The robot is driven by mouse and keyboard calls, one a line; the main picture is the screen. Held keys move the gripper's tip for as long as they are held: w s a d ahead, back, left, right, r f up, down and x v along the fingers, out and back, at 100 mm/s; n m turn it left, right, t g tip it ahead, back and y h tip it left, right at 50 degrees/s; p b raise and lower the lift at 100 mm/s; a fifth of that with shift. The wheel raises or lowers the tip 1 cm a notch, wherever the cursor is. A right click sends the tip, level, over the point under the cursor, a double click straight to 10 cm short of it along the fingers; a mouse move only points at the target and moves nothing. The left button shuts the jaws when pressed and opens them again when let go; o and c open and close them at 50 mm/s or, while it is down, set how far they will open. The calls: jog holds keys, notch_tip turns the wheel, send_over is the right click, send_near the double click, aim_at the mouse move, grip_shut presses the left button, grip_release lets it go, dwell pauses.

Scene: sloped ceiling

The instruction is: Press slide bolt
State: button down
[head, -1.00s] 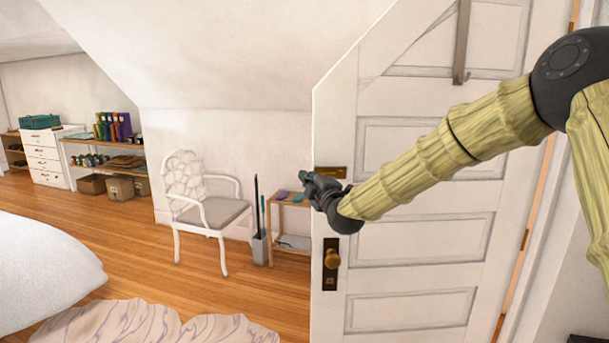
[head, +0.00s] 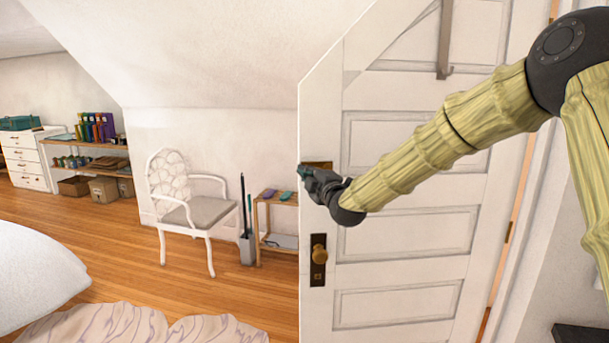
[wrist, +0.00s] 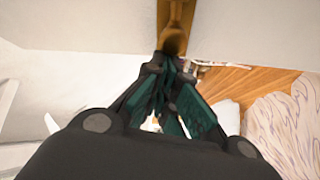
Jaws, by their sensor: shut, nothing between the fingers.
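The slide bolt is a brass fitting (head: 318,165) on the white door, near its left edge and above the knob. In the wrist view a brass piece of it (wrist: 174,28) lies straight ahead of my fingertips. My gripper (head: 304,174) is shut and empty, with its dark green fingers at the bolt, just below and in front of the plate. It also shows in the wrist view (wrist: 168,72), where the fingertips reach the brass piece. I cannot tell whether they touch it. Part of the bolt is hidden behind my gripper.
The white door (head: 400,240) stands at right, with a brass knob (head: 319,256) below my gripper and a hanging metal hook (head: 445,45) above. A white chair (head: 190,200) and a small wooden shelf (head: 275,215) stand to its left.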

jog(key=shift+d, duration=0.15)
jog(key=a, duration=0.4)
jog(key=r+b+v, duration=0.1)
jog(key=b+v, duration=0.3)
jog(key=v, duration=0.6)
jog(key=shift+s, duration=0.1)
